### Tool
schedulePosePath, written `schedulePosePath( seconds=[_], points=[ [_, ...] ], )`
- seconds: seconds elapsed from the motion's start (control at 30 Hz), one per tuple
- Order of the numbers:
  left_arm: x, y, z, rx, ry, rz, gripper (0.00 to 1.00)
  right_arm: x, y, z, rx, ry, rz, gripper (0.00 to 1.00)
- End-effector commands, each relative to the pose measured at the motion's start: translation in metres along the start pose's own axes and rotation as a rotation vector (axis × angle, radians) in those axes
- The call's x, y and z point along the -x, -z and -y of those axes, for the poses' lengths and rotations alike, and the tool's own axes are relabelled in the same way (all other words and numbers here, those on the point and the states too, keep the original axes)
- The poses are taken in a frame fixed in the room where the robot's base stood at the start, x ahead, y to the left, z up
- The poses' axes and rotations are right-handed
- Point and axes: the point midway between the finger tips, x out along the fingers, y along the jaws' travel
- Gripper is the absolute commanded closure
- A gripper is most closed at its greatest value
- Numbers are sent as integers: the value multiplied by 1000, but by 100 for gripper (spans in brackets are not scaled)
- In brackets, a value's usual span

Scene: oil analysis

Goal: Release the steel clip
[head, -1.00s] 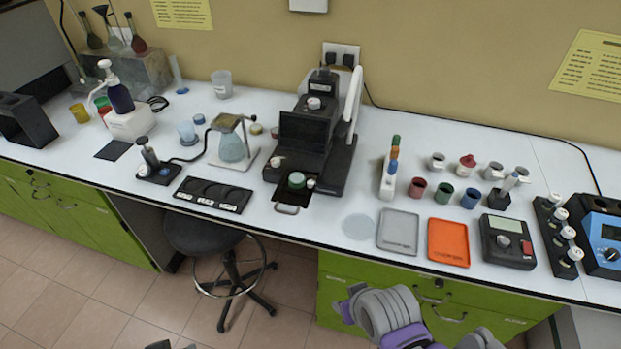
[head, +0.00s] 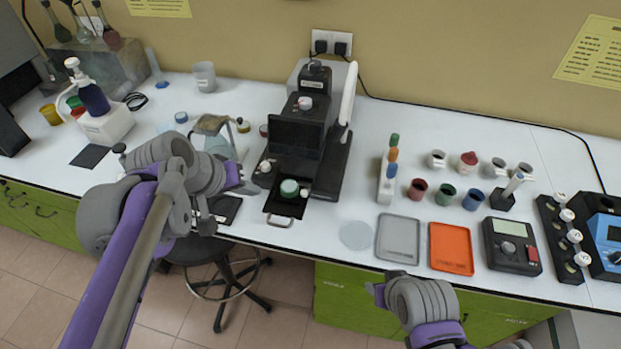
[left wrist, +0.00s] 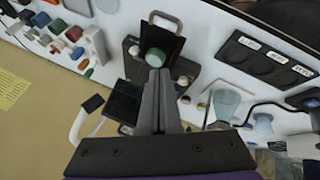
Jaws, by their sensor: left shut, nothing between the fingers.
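I cannot make out a steel clip for certain. The black analyser (head: 297,135) stands mid-bench with its tray (head: 272,208) out at the front. A green-and-white cup (head: 289,188) sits on the tray, with a small white piece beside it. A metal loop handle (head: 280,220) is at the tray's front edge. My left gripper (head: 248,187) is just left of the tray, shut and empty. In the left wrist view its fingers (left wrist: 158,74) point toward the cup (left wrist: 156,57) and partly overlap it. My right gripper (head: 377,293) is low in front of the bench, its fingers unclear.
My left arm hides part of the flask stand (head: 212,124) and the black dish plate (head: 224,208). Right of the analyser are a grey tray (head: 398,240), an orange tray (head: 451,248) and several small cups. The bench between analyser and bottle rack (head: 386,180) is clear.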

Motion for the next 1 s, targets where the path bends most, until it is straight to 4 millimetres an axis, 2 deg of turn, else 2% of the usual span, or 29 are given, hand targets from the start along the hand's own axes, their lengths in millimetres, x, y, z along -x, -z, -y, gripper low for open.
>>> schedulePosePath(
  seconds=[0.1, 0.4, 0.53, 0.67, 1.0],
  points=[
    [1, 6, -4, 4, -11, 1, 100, 0, 0, 0, 0, 0, 0, 50],
    [0, 5, -4, 4, -12, 1, 100, 0, 0, 0, 0, 0, 0, 50],
    [-7, 5, -4, 3, -12, 2, 100, 0, -1, 0, 0, 0, 0, 50],
    [-26, 5, -5, 3, -12, 2, 100, -2, -2, 0, 0, 0, 1, 50],
    [-99, 5, -5, 3, -12, 2, 100, -6, -6, 0, 0, 0, 5, 50]
  ],
)
